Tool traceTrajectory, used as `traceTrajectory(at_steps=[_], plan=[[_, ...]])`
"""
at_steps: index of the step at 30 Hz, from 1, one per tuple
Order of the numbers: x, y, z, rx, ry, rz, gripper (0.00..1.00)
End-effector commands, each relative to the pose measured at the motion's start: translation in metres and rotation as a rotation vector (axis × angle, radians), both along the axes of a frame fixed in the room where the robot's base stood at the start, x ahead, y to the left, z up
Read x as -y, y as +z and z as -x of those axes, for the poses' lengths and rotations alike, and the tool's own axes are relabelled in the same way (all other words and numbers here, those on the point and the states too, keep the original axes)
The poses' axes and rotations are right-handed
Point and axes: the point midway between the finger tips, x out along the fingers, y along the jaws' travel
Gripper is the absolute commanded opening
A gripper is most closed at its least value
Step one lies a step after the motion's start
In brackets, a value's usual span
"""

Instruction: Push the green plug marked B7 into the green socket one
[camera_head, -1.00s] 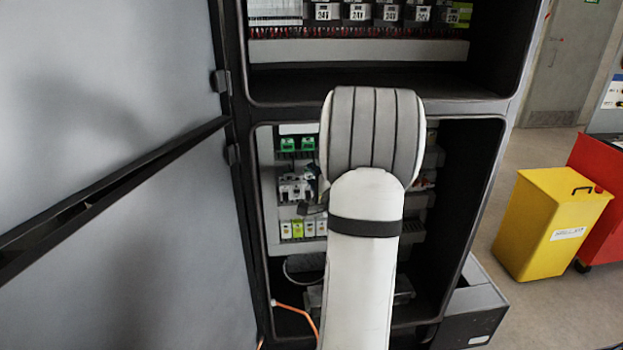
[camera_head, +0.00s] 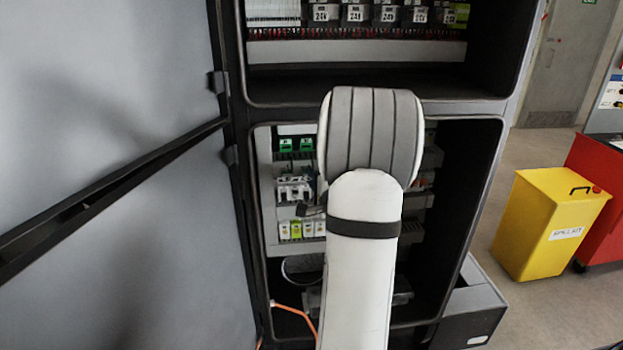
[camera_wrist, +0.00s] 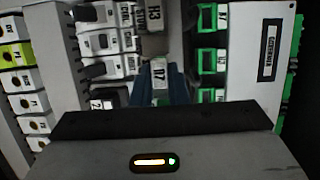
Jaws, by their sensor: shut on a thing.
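In the wrist view my gripper (camera_wrist: 160,85) reaches up the middle, its bluish fingers shut on a small piece with a white label (camera_wrist: 159,69) that seems to read B7. A column of green sockets (camera_wrist: 207,56) with white labels stands just right of the fingers. I cannot tell whether the plug touches a socket. In the head view my arm covers the gripper and plug; two green parts (camera_head: 286,145) show left of my wrist inside the lower cabinet bay.
A white panel with green edges (camera_wrist: 268,52) is right of the sockets. White modules (camera_wrist: 105,42) and a grey part marked H3 (camera_wrist: 153,16) stand close to the fingers. The cabinet door (camera_head: 110,190) is open at left. A yellow bin (camera_head: 548,225) stands on the floor at right.

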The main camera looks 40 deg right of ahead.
Motion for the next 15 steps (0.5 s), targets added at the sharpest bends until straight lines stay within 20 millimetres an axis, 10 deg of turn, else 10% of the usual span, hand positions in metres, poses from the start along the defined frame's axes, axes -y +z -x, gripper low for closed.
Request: traceTrajectory(at_steps=[15], plan=[[-0.007,0.000,0.012,0.000,0.000,0.000,0.00]])
